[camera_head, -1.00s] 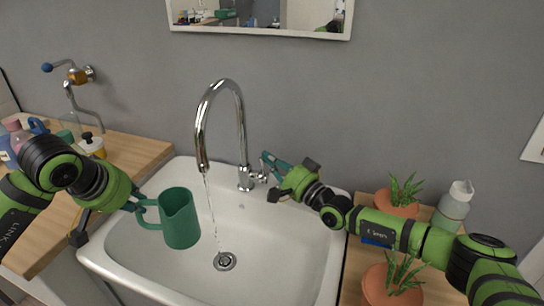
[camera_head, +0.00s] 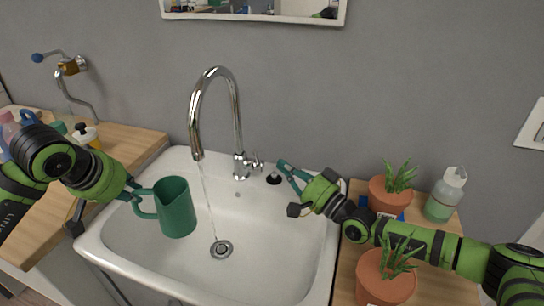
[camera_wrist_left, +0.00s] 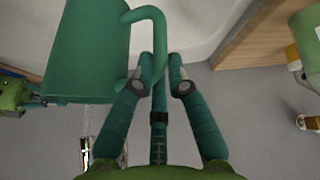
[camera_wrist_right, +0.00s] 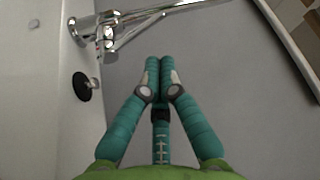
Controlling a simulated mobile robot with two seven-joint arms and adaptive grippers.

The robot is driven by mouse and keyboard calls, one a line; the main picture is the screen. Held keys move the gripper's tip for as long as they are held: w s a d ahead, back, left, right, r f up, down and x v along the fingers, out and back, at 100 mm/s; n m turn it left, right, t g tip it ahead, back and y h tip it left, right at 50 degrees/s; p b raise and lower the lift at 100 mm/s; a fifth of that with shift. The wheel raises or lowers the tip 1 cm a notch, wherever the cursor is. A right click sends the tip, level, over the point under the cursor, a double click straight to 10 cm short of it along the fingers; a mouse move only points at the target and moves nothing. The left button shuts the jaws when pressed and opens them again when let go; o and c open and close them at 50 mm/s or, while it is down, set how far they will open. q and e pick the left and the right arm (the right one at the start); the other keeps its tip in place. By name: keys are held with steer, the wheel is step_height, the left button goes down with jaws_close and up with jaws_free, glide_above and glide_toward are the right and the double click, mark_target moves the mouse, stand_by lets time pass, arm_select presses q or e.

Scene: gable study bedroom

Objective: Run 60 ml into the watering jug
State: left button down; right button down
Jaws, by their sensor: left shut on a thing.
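The green watering jug (camera_head: 175,208) hangs upright over the left part of the sink. My left gripper (camera_head: 138,194) is shut on its handle, which also shows between the fingers in the left wrist view (camera_wrist_left: 160,62). The jug's inside cannot be made out. A thin water stream (camera_head: 207,195) runs from the chrome tap (camera_head: 236,115) to the drain (camera_head: 221,249), passing just right of the jug and outside it. My right gripper (camera_head: 282,165) is right of the tap's handle (camera_head: 256,162) and apart from it. Its fingertips are together and empty in the right wrist view (camera_wrist_right: 160,63).
A black stopper (camera_head: 273,179) sits on the rim of the white sink (camera_head: 270,262). Potted plants (camera_head: 387,275) and a soap bottle (camera_head: 445,195) stand right, near my right arm. Bottles (camera_head: 87,136) stand on the left wooden counter (camera_head: 125,145). The right half of the basin is clear.

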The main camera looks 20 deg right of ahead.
mark_target(168, 192)
arm_select(q)
steer(key=w+d, duration=0.1)
steer(key=d, duration=0.3)
steer(key=w+d, duration=0.1)
steer(key=d, duration=0.2)
steer(key=shift+w, duration=0.3)
arm_select(e)
steer(key=shift+v, duration=1.2)
arm_select(q)
steer(key=shift+s+a, duration=0.1)
steer(key=shift+a, duration=0.05)
arm_select(e)
steer(key=shift+a, duration=0.1)
